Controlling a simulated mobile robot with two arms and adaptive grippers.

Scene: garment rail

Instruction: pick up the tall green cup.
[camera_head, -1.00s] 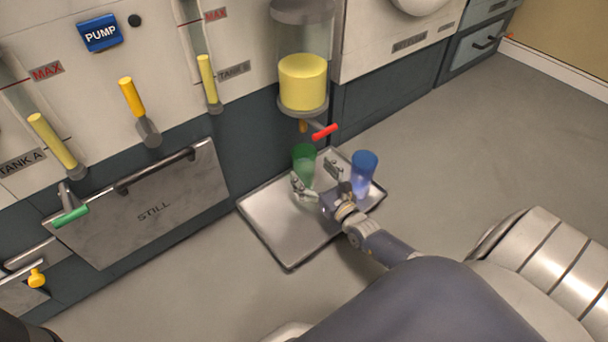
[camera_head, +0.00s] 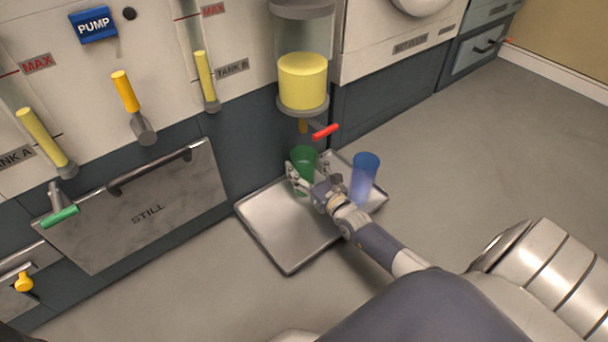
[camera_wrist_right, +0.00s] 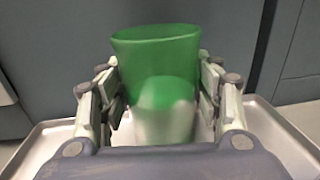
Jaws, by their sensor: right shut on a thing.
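The tall green cup (camera_head: 303,158) stands upright at the back of a metal tray, below the tank's tap. In the right wrist view the cup (camera_wrist_right: 160,75) fills the space between my two fingers. My right gripper (camera_head: 303,180) is shut on the cup, with one finger on each side of it (camera_wrist_right: 160,105). I cannot tell whether the cup's base touches the tray. My left gripper is not in view.
A translucent blue cup (camera_head: 365,175) stands on the tray (camera_head: 280,230) just right of my right gripper. A tap with a red handle (camera_head: 326,131) hangs from the yellow-filled tank (camera_head: 303,82) close above the green cup. The tray's left part is bare.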

